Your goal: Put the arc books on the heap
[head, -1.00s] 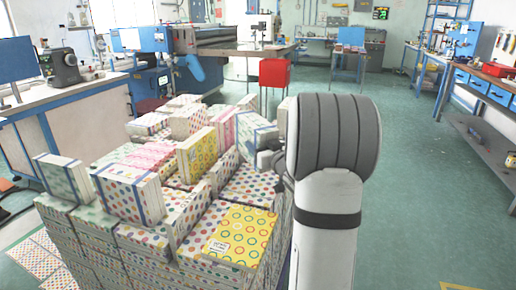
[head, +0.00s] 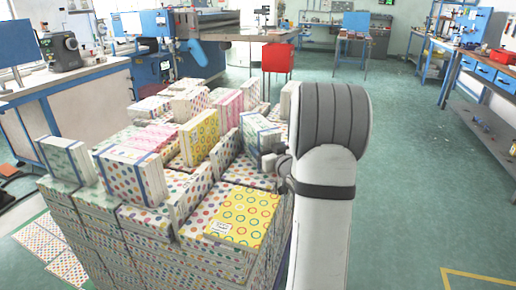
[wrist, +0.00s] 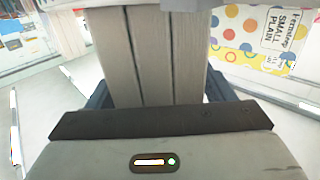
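The heap (head: 130,225) is a broad, stepped pile of patterned books at the left and centre of the head view. My gripper (head: 278,160) is over the heap's right side. Beside it is a white bundle of books with blue straps (head: 257,133), which I take to be the arc books; its printed pattern is too small to read. In the wrist view a pale block with lines like page edges (wrist: 155,60) fills the space between dark finger parts, so my gripper appears shut on the bundle. Whether the bundle touches the heap is hidden.
A yellow ring-patterned book (head: 243,217) lies flat at the heap's front right. Upright are a yellow dotted book (head: 200,138), pink books (head: 228,110) and another blue-strapped bundle (head: 130,175). A red box (head: 277,57) stands behind. Green floor is clear to the right.

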